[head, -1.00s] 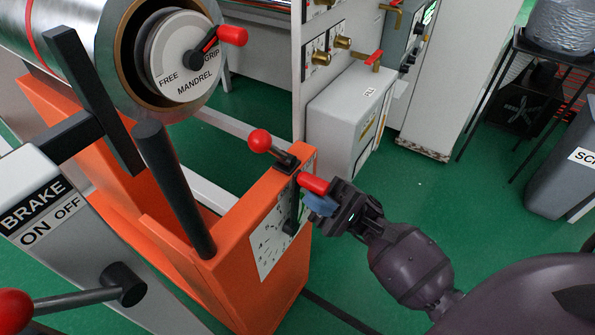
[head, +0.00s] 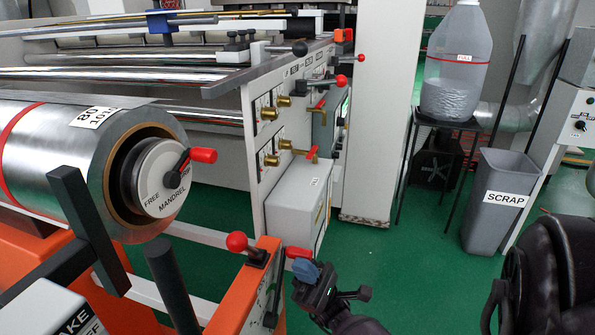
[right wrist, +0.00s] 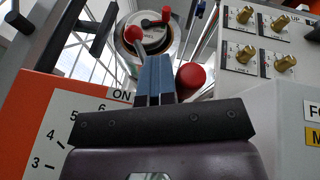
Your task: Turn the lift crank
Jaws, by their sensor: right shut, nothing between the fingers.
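The crank shows in the head view as a dark arm (head: 275,298) on the side of the orange stand (head: 238,302), with a red grip (head: 298,252) at its upper end. My right gripper (head: 305,270) is just below and right of the red grip. Its blue fingers are shut with nothing between them. In the right wrist view, the round end of the red grip (right wrist: 191,75) is just right of the shut fingertips (right wrist: 155,68). I cannot tell whether they touch. My left gripper is not in view.
A red-knobbed lever (head: 237,242) rises beside the crank. A foil roll (head: 60,150) with a mandrel dial (head: 155,190) is at left. A grey box (head: 296,205) stands behind the stand. Green floor is free toward the scrap bin (head: 500,205).

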